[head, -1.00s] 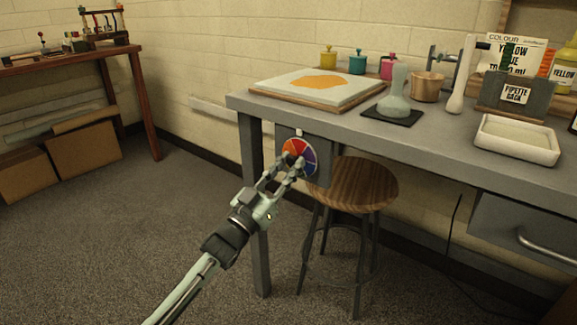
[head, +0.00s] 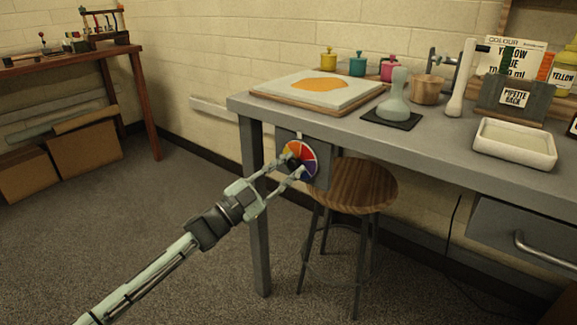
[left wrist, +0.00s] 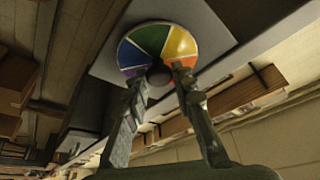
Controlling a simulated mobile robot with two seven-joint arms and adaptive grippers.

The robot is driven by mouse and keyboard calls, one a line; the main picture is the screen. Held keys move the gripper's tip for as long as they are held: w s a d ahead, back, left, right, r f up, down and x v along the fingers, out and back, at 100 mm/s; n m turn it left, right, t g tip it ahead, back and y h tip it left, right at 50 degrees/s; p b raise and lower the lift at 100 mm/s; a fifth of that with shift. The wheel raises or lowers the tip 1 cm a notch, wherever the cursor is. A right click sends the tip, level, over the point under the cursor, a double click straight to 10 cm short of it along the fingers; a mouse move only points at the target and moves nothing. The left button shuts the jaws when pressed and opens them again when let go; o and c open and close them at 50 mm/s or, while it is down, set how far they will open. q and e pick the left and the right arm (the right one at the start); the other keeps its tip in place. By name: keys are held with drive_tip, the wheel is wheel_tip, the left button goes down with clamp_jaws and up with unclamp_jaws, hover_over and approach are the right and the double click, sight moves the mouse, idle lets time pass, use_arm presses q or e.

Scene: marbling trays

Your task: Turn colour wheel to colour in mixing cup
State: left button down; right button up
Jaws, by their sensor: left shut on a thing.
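The colour wheel (head: 308,158) is a disc of coloured wedges on a grey plate (head: 324,172) at the table's front left. Orange and red wedges show on its upper and right side. The left wrist view shows green, yellow, orange and blue wedges on the wheel (left wrist: 151,40). My left gripper (head: 294,168) is shut on the wheel's dark centre knob (left wrist: 159,75), one finger on each side; its fingers hide part of the wheel. A copper-coloured cup (head: 426,90) stands on the table, perhaps the mixing cup; its contents cannot be seen. My right gripper is out of view.
A wooden stool (head: 362,185) stands close to the right of the wheel. The grey table (head: 450,150) holds a board with an orange patch (head: 285,95), a flask on a black pad (head: 375,117) and a white tray (head: 484,152).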

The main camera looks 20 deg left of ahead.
use_arm(q)
drive_tip(key=shift+r+m+g, duration=0.1)
drive_tip(key=shift+m+g, duration=0.3)
drive_tip(key=shift+m, duration=0.3)
drive_tip(key=shift+m+g+h+p, duration=0.5)
drive_tip(key=shift+m+g+p, duration=0.3)
drive_tip(key=shift+m, duration=1.2)
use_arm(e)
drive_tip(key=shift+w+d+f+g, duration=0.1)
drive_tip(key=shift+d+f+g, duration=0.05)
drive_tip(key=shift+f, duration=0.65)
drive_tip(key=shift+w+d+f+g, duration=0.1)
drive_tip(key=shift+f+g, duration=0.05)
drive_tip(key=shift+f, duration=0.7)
use_arm(q)
drive_tip(key=c, duration=1.3)
unclamp_jaws()
drive_tip(key=shift+s+a, duration=0.1)
drive_tip(key=v, duration=1.1)
drive_tip(key=shift+s+a, duration=0.25)
drive_tip(key=shift+s, duration=0.05)
